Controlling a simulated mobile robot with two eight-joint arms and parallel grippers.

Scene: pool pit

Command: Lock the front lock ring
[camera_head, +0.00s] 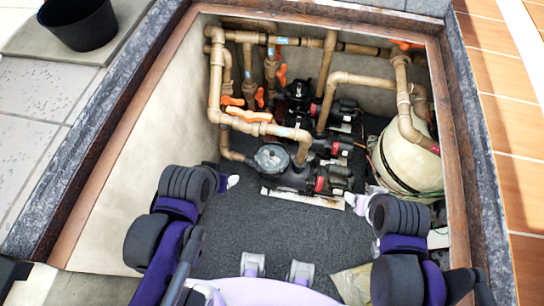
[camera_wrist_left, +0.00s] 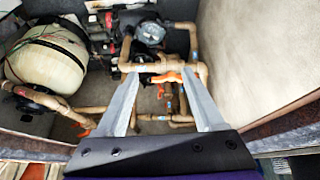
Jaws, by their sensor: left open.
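The front pump (camera_head: 300,176) lies on the pit floor, with a round clear lid (camera_head: 271,158) in a dark ring, the front lock ring. The ring's handles and its locked or unlocked state are too small to tell. The lid also shows in the left wrist view (camera_wrist_left: 152,33), beyond the fingers. My left gripper (camera_head: 233,181) is left of the pump, apart from the ring; its two fingers are spread and empty in the left wrist view (camera_wrist_left: 160,76). My right gripper (camera_head: 352,202) is right of the pump, its fingers too small to judge.
A second pump (camera_head: 300,92) stands behind the front one. Tan pipes (camera_head: 215,80) with orange valve handles (camera_head: 249,114) run above and left of the front pump. A cream tank (camera_head: 402,160) is at the right. The dark floor (camera_head: 260,225) in front is mostly clear.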

